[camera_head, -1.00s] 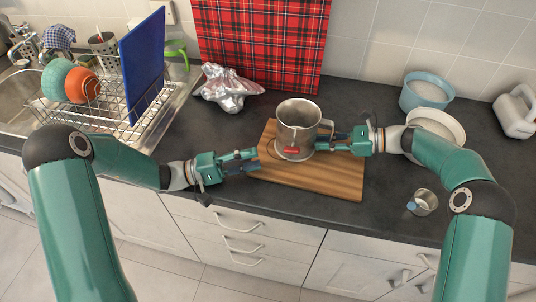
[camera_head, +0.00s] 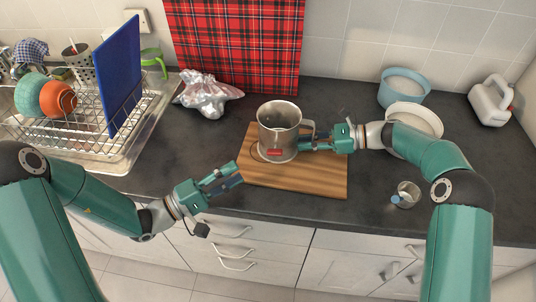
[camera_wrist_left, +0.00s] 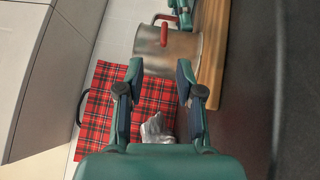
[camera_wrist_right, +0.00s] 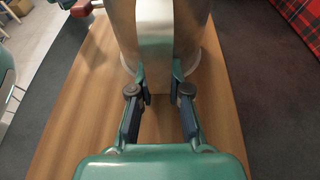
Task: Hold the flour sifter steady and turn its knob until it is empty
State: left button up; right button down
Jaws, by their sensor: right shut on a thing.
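The metal flour sifter (camera_head: 280,130) stands upright on the wooden board (camera_head: 320,180). Its red knob (camera_head: 274,153) is on the front side, low on the body. My right gripper (camera_head: 306,144) is shut on the sifter's handle on the right; the right wrist view shows its fingers (camera_wrist_right: 160,90) on the metal handle strip (camera_wrist_right: 154,40). My left gripper (camera_head: 232,175) is open and empty, in front of and left of the sifter, apart from the knob. In the left wrist view the red knob (camera_wrist_left: 164,34) lies ahead, beyond the spread fingers (camera_wrist_left: 152,82). The sifter's inside is too small to judge.
A dish rack (camera_head: 90,130) with bowls and a blue board stands left. A crumpled bag (camera_head: 207,95) lies behind. A blue bowl (camera_head: 404,88), white bowl (camera_head: 414,118), small metal cup (camera_head: 407,194) and white jug-like object (camera_head: 491,103) are right. Counter is clear left of the wooden board.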

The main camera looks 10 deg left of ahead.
aim_at(270, 155)
pick_arm(q)
jog(key=shift+s+d+f+n+t+y, duration=0.15)
jog(key=shift+s+n+t+y, duration=0.3)
jog(key=shift+s+y, duration=0.3)
jog(key=shift+w+d, duration=0.1)
jog(key=shift+d, duration=0.05)
jog(key=x, duration=1.1)
jog(key=shift+w+d, duration=0.1)
jog(key=shift+w, duration=0.2)
grip_shut()
